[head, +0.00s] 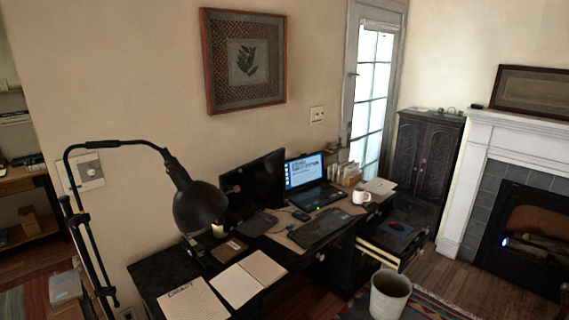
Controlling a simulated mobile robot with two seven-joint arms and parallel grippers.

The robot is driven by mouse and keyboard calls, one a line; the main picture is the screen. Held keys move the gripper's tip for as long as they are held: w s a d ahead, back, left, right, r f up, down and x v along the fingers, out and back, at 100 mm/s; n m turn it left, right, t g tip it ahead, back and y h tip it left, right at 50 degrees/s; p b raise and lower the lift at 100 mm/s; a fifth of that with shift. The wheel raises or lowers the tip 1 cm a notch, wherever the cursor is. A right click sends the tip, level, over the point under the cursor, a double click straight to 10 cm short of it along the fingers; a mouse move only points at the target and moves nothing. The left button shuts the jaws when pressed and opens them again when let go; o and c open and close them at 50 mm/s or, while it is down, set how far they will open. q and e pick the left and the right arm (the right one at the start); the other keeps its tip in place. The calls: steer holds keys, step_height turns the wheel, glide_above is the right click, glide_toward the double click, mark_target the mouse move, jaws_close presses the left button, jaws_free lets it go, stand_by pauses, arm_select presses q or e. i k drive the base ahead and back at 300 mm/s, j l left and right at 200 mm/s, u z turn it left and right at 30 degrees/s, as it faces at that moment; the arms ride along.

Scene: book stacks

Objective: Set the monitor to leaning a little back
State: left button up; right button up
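The black monitor (252,187) stands on the dark desk against the wall, left of an open laptop (305,172) with a lit screen. Its screen is dark and looks close to upright; the exact tilt is hard to tell. Neither of my grippers shows in the head view.
A black desk lamp (197,207) arches over the desk's left end. Papers (193,300), a keyboard (321,229) and a white mug (361,196) lie or stand on the desk. An open drawer (393,236) and a waste bin (389,294) stand at the desk's right front.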

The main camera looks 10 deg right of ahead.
mark_target(261, 180)
steer(key=i+l, duration=0.15)
steer(key=i, duration=0.35)
steer(key=i+l, duration=0.15)
steer(key=i, duration=0.4)
steer(key=i+l, duration=0.1)
steer(key=i, duration=0.4)
steer(key=i+l+u, duration=0.1)
steer(key=i, duration=0.45)
steer(key=i+l, duration=0.25)
steer(key=i, duration=0.25)
steer(key=i+l, duration=0.2)
steer(key=i, duration=0.3)
steer(key=i+l, duration=0.15)
steer(key=i, duration=0.4)
steer(key=i+l+u, duration=0.1)
steer(key=i, duration=0.4)
steer(key=l, duration=0.1)
